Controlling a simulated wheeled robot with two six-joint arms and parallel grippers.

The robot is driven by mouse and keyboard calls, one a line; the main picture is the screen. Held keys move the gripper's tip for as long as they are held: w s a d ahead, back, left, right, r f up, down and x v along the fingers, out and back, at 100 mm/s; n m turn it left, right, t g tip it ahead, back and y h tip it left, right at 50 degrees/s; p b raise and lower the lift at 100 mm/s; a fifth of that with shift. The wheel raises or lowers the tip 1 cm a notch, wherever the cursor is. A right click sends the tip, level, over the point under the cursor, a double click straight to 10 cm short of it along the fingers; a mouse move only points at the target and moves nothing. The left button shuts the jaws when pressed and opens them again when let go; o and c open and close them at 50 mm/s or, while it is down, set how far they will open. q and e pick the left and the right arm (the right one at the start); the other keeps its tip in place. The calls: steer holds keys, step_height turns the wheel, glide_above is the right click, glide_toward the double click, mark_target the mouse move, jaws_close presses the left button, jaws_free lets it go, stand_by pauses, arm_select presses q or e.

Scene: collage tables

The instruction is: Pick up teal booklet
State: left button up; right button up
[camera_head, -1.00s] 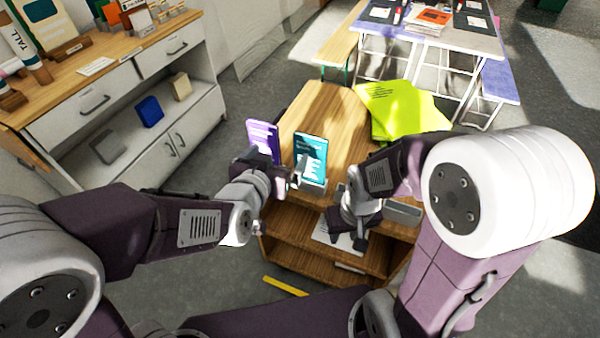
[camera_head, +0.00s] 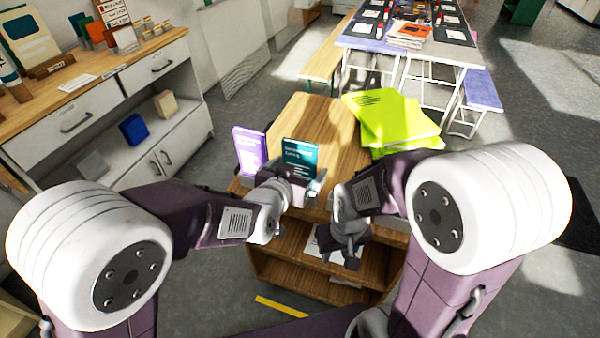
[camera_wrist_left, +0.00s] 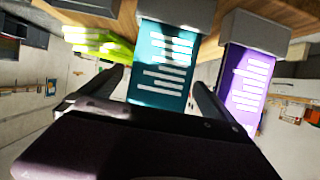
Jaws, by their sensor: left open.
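The teal booklet (camera_head: 300,153) stands upright near the front edge of the wooden table in the head view. In the left wrist view the teal booklet (camera_wrist_left: 163,62), with white text lines, hangs from a grey holder (camera_wrist_left: 178,10) in the inverted-looking picture. My left gripper (camera_head: 303,182) is right in front of it, hiding its lower part. In the wrist view my left gripper's open fingers (camera_wrist_left: 158,80) lie on either side of the booklet, and no grip on it shows. My right gripper (camera_head: 345,250) hangs low at the table front; its jaws are unclear.
A purple booklet (camera_head: 249,150) stands left of the teal one, close to my left gripper. Bright lime sheets (camera_head: 390,120) lie on the wooden table (camera_head: 320,112) at the back right. The shelf below holds white papers. A white cabinet (camera_head: 150,95) stands at left.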

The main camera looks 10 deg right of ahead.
arm_select(q)
steer(key=shift+x, duration=0.8)
steer(key=shift+s, duration=0.1)
steer(key=shift+c, duration=0.3)
